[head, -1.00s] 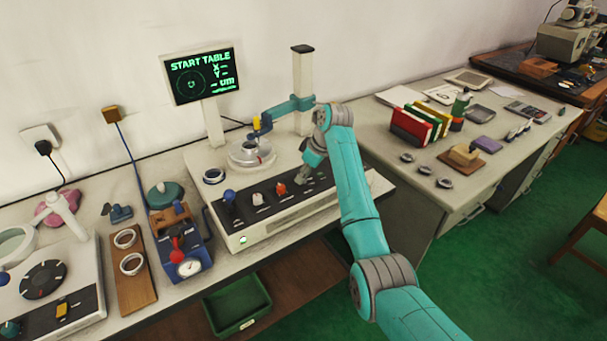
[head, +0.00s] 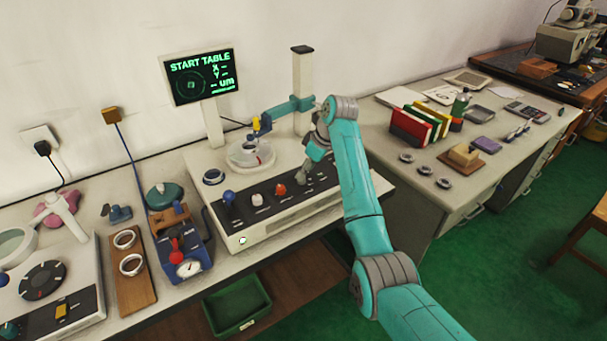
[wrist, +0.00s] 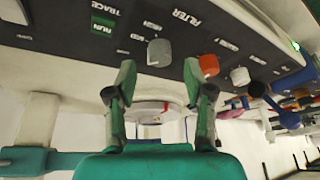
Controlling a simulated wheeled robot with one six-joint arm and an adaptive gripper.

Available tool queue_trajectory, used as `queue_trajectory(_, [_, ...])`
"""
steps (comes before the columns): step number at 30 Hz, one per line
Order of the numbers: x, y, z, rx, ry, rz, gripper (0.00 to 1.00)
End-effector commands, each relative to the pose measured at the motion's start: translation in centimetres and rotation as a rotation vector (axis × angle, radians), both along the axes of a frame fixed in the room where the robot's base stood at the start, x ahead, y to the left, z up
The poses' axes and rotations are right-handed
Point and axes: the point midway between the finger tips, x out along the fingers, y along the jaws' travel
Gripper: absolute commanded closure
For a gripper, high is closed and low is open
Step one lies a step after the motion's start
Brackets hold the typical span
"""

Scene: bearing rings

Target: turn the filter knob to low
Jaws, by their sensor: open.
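The filter knob (wrist: 159,52) is a grey knob on the dark control panel (wrist: 65,18), below the upside-down FILTER label (wrist: 187,17) in the wrist view. My gripper (wrist: 158,67) is open, with one finger to each side of the knob in that view. I cannot tell whether the fingertips touch it or how deep they reach. The small setting labels around the knob are too blurred to read, and its pointer direction is unclear. In the head view my gripper (head: 308,171) is over the right part of the panel and hides the knob.
An orange knob (wrist: 209,65) and a white knob (wrist: 240,76) sit beside the right finger in the wrist view. A green RUN button (wrist: 103,25) is to the left. The rotary table (head: 250,154) and a white column (head: 302,85) stand behind the panel.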

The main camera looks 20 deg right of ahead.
Motion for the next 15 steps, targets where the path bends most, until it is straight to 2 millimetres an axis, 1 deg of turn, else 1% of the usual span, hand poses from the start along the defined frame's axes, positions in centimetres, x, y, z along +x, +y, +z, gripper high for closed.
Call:
queue_trajectory(1, [-0.2, -0.4, 1.1, -0.001, -0.005, -0.001, 0.47])
queue_trajectory(3, [-0.5, -0.8, 2.4, 0.000, -0.004, 0.000, 0.47])
queue_trajectory(9, [-1.4, -2.0, 5.8, 0.000, -0.003, -0.001, 0.47])
queue_trajectory(12, [-1.7, -2.4, 7.1, 0.000, -0.001, 0.000, 0.47])
queue_trajectory(15, [-2.0, -2.6, 7.9, 0.000, 0.000, 0.000, 0.47])
